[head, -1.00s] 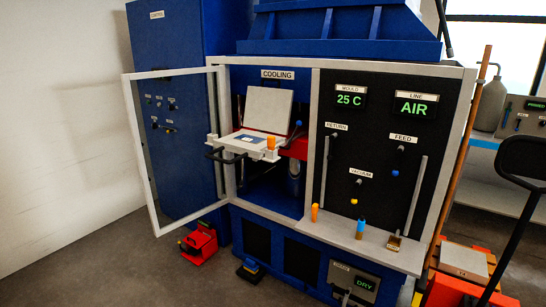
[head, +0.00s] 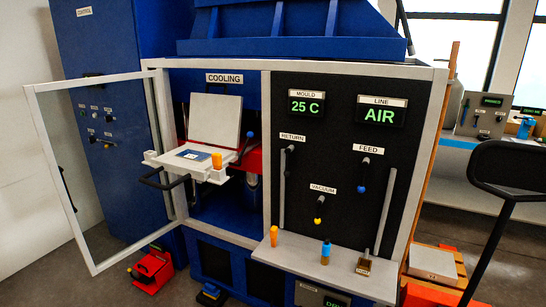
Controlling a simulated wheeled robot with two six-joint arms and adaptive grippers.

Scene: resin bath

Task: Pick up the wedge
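I cannot tell for sure which small object is the wedge. On the front ledge (head: 300,262) stand a small orange piece (head: 274,236), a blue-topped brown bottle-like piece (head: 326,252) and a small brass-coloured block with an upright stem (head: 364,266). Another orange piece (head: 217,160) stands on the front right corner of the pale lower mould plate (head: 160,160). A small blue and white square (head: 193,155) lies on that plate. The pale upper plate (head: 214,118) is tilted up behind it. Neither of my grippers is in view.
The framed glass door (head: 40,165) stands open to the left of the cooling bay. A red device (head: 152,268) and a small blue-black object (head: 210,294) are on the floor in front. A black-framed handle (head: 507,170) and a pale-topped box (head: 432,263) are at the right.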

